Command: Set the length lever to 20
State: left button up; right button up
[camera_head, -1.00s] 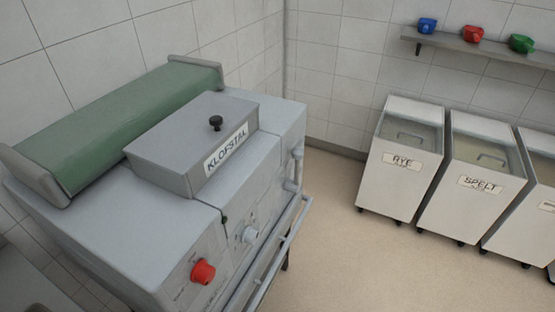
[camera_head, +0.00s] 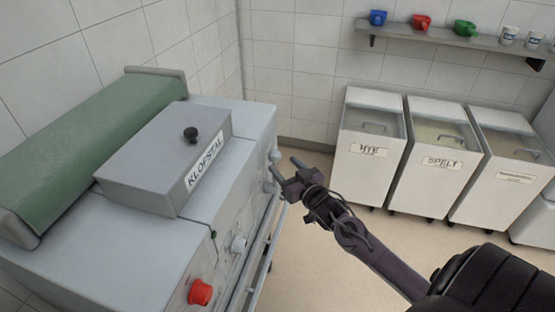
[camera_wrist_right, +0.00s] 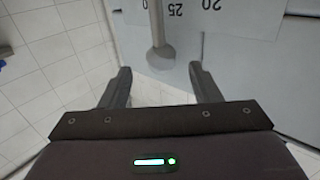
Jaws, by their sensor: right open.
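The length lever (camera_wrist_right: 160,55) shows in the right wrist view as a grey rod with a round knob. It stands just left of the printed 25 on a pale scale plate (camera_wrist_right: 245,18); the 20 is further right. My right gripper (camera_wrist_right: 163,80) is open, and the knob appears between its two fingers, beyond their tips; I see no contact. In the head view my right gripper (camera_head: 281,172) is beside the far right end of the grey KLOFSTAL machine (camera_head: 150,230), near small grey knobs (camera_head: 273,156). My left gripper is not in view.
The machine has a green roller-like cover (camera_head: 90,150), a red knob (camera_head: 200,292) and a front rail (camera_head: 262,250). White flour bins (camera_head: 375,185) stand at the right under a wall shelf (camera_head: 450,38) with scoops. Open floor lies between.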

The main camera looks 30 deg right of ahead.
aim_at(278, 160)
jog(key=shift+w, duration=1.85)
jog(key=shift+f, duration=0.1)
grip_shut()
